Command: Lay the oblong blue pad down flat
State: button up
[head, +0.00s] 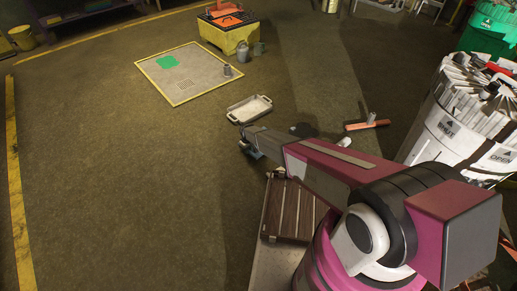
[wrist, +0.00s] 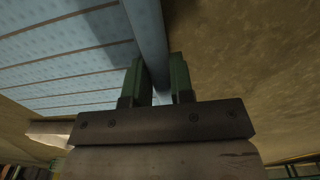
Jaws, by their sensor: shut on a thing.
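The blue pad (wrist: 80,62) fills the upper left of the wrist view, its pale blue face crossed by stitched lines. A smooth, darker blue edge of it runs down between the two fingers of my gripper (wrist: 162,85). The fingers are shut on that edge. In the head view my gripper (head: 250,146) is above the floor, just below the white tray in the picture. Only a small bluish bit (head: 254,155) shows under it there; my arm hides most of the pad. I cannot tell whether the pad touches the floor.
A white tray (head: 249,109) lies near my gripper. The floor at left is clear.

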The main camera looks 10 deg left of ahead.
jog(key=w+d+r+n, duration=0.2)
jog(key=w+d+n, duration=0.3)
jog(key=d, duration=0.8)
jog(key=w+d+r+n, duration=0.2)
jog(key=w+d+n, duration=0.3)
jog(key=d, duration=0.8)
jog(key=w+d+r+n, duration=0.3)
jog(key=d+n, duration=0.4)
jog(key=d, duration=0.6)
jog(key=w+d+f, duration=0.1)
jog(key=d+f, duration=0.1)
jog(key=d, duration=0.1)
jog(key=w+d+f, duration=0.2)
jog(key=d+f, duration=0.1)
jog(key=d, duration=0.1)
jog(key=w+d+f, duration=0.2)
jog(key=d, duration=0.1)
jog(key=shift+w+d+f, duration=0.15)
notch_tip(320, 180, down, 4)
jog(key=shift+f, duration=0.1)
jog(key=o, duration=0.9)
